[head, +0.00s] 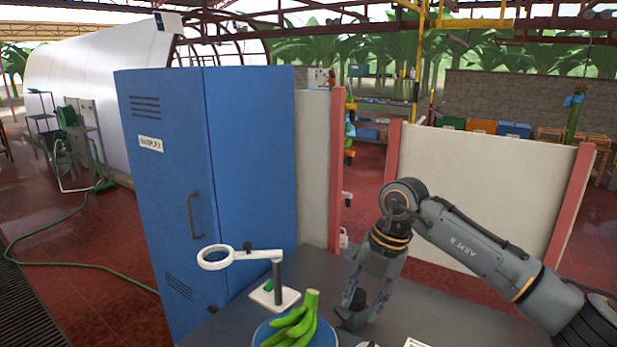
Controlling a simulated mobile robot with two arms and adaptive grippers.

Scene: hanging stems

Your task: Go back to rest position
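My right arm comes in from the right and its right gripper (364,309) points down over the grey table, just right of the blue plate. Its two fingers look spread apart, with nothing visible between them. A bunch of green bananas (292,328) lies on the blue plate (325,336) at the bottom of the head view, apart from the gripper. My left gripper is not in view.
A white ring magnifier on a stand (277,283) stands behind the bananas. A tall blue cabinet (250,160) rises behind the table at left. Pale panels with red posts (480,185) stand behind. The grey table (322,268) is bare between magnifier and gripper.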

